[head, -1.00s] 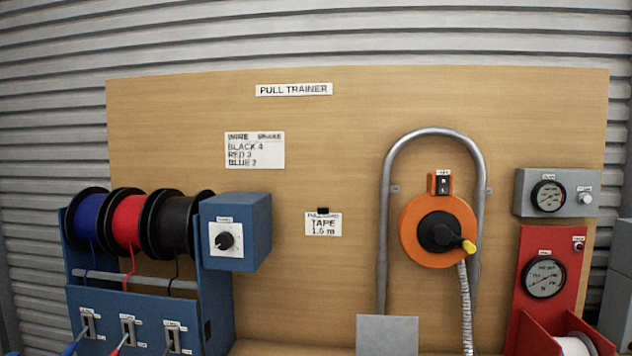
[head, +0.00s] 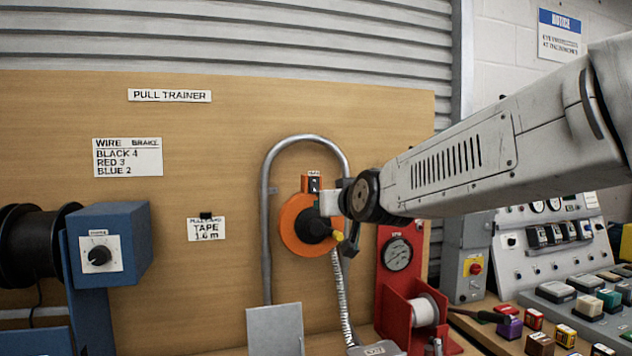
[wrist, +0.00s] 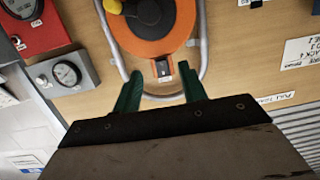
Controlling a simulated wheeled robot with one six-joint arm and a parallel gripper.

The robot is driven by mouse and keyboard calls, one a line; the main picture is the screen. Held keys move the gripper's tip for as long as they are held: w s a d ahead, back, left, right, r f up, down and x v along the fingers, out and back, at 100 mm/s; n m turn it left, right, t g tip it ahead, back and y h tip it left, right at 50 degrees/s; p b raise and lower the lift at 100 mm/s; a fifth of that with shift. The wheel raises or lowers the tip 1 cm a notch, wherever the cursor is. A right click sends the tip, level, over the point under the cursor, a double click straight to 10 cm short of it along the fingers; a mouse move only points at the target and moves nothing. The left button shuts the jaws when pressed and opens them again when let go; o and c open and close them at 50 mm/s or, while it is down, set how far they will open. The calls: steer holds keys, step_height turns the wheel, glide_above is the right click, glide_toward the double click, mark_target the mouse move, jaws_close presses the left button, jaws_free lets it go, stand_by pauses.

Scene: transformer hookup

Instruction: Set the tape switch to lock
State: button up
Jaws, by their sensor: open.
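The tape switch (head: 314,185) is a small dark switch on the orange housing at the top of the tape reel (head: 294,239), under a small label. Which way it is set is too small to tell. In the wrist view, which looks upside down, the switch (wrist: 162,70) lies between the two green fingers of my gripper (wrist: 160,72). The fingers are spread apart and empty, one on each side of the switch. Contact with the housing cannot be told. In the head view my arm comes from the right and its end partly covers the reel's right side.
A grey tube hoop (head: 267,230) surrounds the reel. A red gauge unit (head: 392,300) stands to the right, with a control bench beyond.

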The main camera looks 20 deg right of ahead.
mark_target(315, 179)
steer(key=w+r, duration=0.1)
steer(key=w, duration=0.3)
steer(key=w+r+t, duration=0.1)
steer(key=w, duration=0.2)
steer(key=w+r+t, duration=0.1)
steer(key=w+r, duration=0.1)
steer(key=w, duration=0.2)
steer(key=shift+w+h, duration=0.3)
jaws_close()
